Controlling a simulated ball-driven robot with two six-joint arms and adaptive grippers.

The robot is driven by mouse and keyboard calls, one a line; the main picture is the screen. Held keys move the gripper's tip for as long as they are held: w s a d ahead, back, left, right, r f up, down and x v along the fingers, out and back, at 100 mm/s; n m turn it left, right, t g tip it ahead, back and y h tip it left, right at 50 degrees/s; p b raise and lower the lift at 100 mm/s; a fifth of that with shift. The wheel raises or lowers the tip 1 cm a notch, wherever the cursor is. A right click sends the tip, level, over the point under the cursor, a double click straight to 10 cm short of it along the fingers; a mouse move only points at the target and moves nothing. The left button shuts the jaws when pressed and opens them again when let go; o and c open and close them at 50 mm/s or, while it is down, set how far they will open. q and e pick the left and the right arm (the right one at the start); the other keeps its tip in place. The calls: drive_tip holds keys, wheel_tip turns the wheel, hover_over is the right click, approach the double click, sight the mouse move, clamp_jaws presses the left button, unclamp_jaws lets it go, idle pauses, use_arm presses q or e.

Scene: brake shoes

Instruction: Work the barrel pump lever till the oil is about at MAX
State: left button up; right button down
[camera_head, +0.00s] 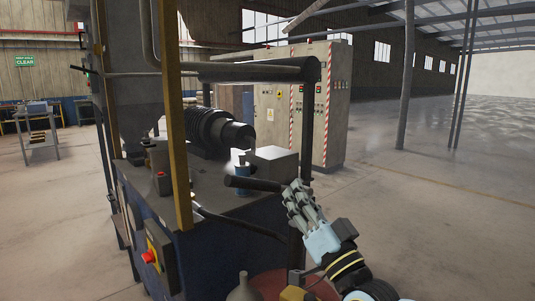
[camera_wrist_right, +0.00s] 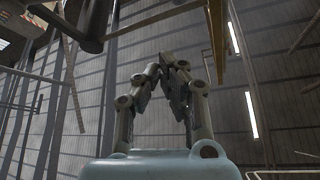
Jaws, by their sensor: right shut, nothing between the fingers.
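My right gripper (camera_head: 294,190) comes up from the bottom right in the head view. It is shut and empty, with its fingertips at the right end of a thick dark bar (camera_head: 252,184), which may be the pump lever; I cannot tell whether they touch. In the right wrist view the fingers (camera_wrist_right: 168,70) meet at their tips with nothing between them. A red round surface (camera_head: 268,283), probably the barrel top, is partly hidden below my right arm. No oil level or MAX mark can be made out. My left gripper is not in view.
A dark blue machine (camera_head: 215,250) with a yellow post (camera_head: 178,120) and a red button on a yellow box (camera_head: 152,256) stands at the left. A grey cabinet (camera_head: 298,100) stands behind. The floor at the right is clear.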

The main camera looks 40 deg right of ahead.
sight(273, 186)
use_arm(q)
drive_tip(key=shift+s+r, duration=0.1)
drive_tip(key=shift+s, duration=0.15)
use_arm(e)
drive_tip(key=shift+r, duration=0.1)
